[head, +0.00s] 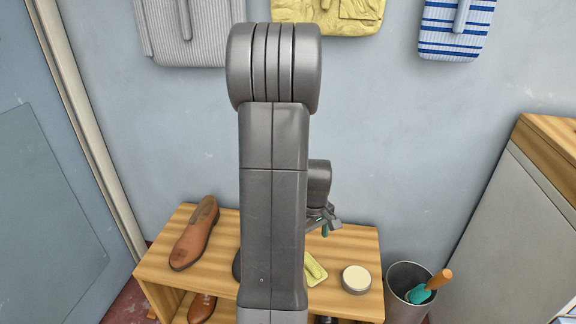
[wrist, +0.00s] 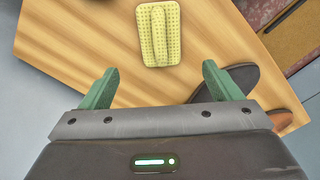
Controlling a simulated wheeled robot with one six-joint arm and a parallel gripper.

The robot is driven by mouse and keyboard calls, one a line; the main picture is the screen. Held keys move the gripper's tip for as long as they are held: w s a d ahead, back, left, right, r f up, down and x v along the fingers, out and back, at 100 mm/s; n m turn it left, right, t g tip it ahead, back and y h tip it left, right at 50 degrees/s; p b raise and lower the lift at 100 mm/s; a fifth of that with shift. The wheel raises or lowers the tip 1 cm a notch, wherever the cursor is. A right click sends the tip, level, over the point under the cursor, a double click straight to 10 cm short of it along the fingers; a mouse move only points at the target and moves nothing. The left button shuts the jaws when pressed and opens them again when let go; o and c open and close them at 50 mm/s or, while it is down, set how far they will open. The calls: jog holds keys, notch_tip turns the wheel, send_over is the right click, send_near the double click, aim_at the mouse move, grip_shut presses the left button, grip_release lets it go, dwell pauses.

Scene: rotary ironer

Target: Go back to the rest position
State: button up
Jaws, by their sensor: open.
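My gripper (head: 325,225) is in the air over the wooden shoe bench in the head view, partly hidden behind my own arm. In the wrist view my gripper (wrist: 159,72) has its two green fingers wide apart, with nothing between them. A yellow dotted pad (wrist: 158,35) lies on the bench top beyond the fingertips. The same yellow pad (head: 315,270) shows in the head view just right of my arm.
The wooden bench (head: 335,245) holds a brown shoe (head: 195,233) at left and a round cream-topped tin (head: 356,279) at right. A grey bin (head: 409,285) with an orange-handled tool stands beside it. Garments hang on the wall; a cabinet (head: 520,215) is at right.

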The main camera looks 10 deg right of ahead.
notch_tip(320, 180, down, 12)
jog(key=b, duration=0.4)
jog(key=shift+a, duration=0.1)
notch_tip(320, 180, up, 3)
jog(key=shift+r+p, duration=0.1)
jog(key=shift+p, duration=0.65)
jog(key=shift+r, duration=0.65)
